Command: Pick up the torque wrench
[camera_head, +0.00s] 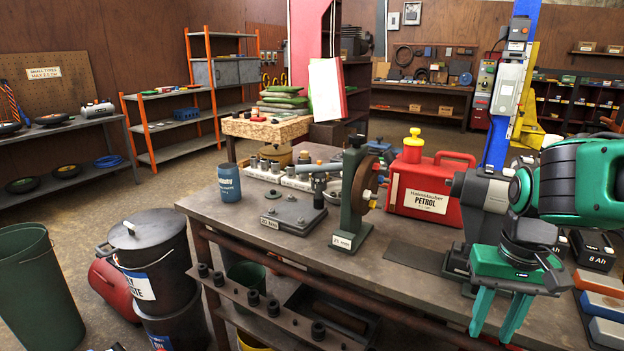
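My gripper (491,336) hangs at the lower right, in front of the workbench's front edge. Its two green fingers point down and stand apart, with nothing seen between them. I cannot pick out a torque wrench with certainty. A grey-blue bar (316,168) lies level above a small dark fixture on a plate (292,214) on the workbench (395,237), well left of my gripper. Whether this bar is the wrench or part of the fixture I cannot tell. My arm hides part of the bench's right side.
On the bench stand a blue can (229,183), a green stand with a wheel (352,195) and a red petrol can (432,187). Coloured blocks (603,305) and batteries (592,250) lie at the right. Dark bins (150,262) stand left of the bench; open floor lies beyond.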

